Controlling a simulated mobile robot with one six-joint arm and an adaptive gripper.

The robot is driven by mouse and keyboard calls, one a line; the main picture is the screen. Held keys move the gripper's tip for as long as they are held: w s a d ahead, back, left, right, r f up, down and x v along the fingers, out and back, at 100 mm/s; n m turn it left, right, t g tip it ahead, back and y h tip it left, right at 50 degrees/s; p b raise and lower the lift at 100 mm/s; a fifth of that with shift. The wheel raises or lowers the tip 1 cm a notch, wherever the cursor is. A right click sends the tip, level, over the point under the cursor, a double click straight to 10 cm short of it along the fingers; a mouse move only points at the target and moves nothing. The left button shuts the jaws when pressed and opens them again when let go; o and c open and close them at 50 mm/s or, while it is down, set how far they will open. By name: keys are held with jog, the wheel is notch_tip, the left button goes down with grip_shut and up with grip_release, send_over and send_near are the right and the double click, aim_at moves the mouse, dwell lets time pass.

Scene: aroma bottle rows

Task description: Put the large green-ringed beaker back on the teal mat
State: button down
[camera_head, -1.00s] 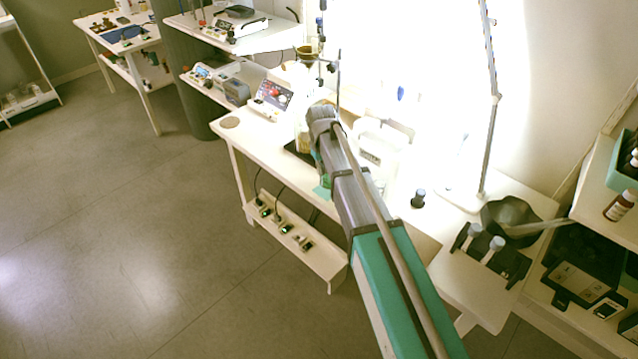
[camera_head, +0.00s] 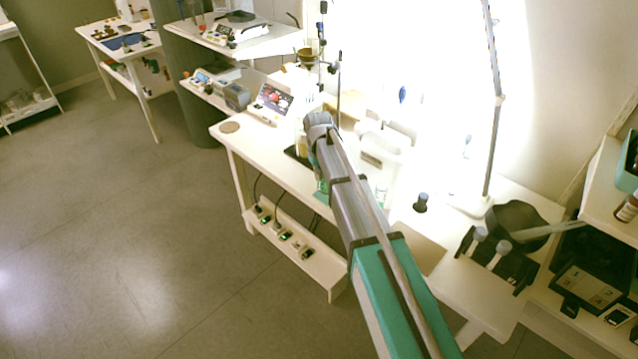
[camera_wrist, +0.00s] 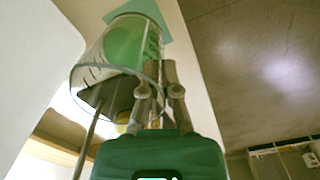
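The large clear beaker with the green ring (camera_wrist: 118,68) fills the upper left of the wrist view, its open rim toward the camera. The teal mat (camera_wrist: 150,9) shows beyond the beaker's base; whether the base touches it I cannot tell. My gripper (camera_wrist: 161,68) has its two fingers close together at the beaker's right wall, apparently pinching the glass between them. In the head view my arm reaches over the bench and hides the gripper and most of the beaker. A small teal patch of the mat (camera_head: 321,186) shows beside the arm near the bench's front edge.
The white bench (camera_head: 262,157) carries a dark plate (camera_head: 297,153) beside my arm and a device with a display (camera_head: 271,101) behind. A metal stand rod (camera_head: 339,90) rises close by. A dark-capped bottle (camera_head: 421,202) stands to the right. Open floor lies left.

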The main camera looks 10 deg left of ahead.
aim_at(319, 190)
jog(key=shift+w+f+b, duration=0.1)
jog(key=shift+f+b, duration=1.3)
jog(key=shift+f, duration=0.25)
jog(key=shift+f, duration=0.15)
jog(key=c, duration=0.8)
grip_release()
notch_tip(319, 190, up, 12)
jog(key=p, duration=1.2)
jog(key=shift+r, duration=0.2)
